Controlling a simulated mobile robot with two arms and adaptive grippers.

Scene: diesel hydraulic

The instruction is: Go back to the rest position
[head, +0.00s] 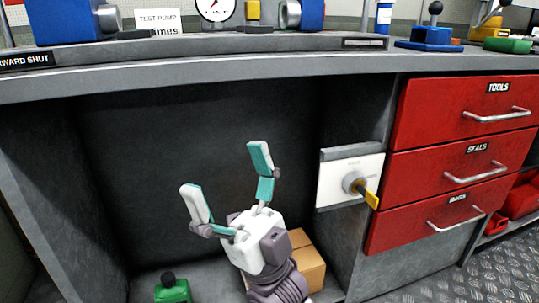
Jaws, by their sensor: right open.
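My right gripper (228,174) shows at the lower middle of the head view, with white and teal fingers. It is open and empty, with its two fingers spread apart and pointing up. It is in front of the dark open space under the workbench (200,68). My left gripper is not in view.
A white panel with a yellow-handled knob (358,184) is right of my gripper. Red drawers (465,110) stand further right. A cardboard box (306,262) and a green object with a black knob (172,290) are low down. A gauge (216,8) and blue parts stand on top.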

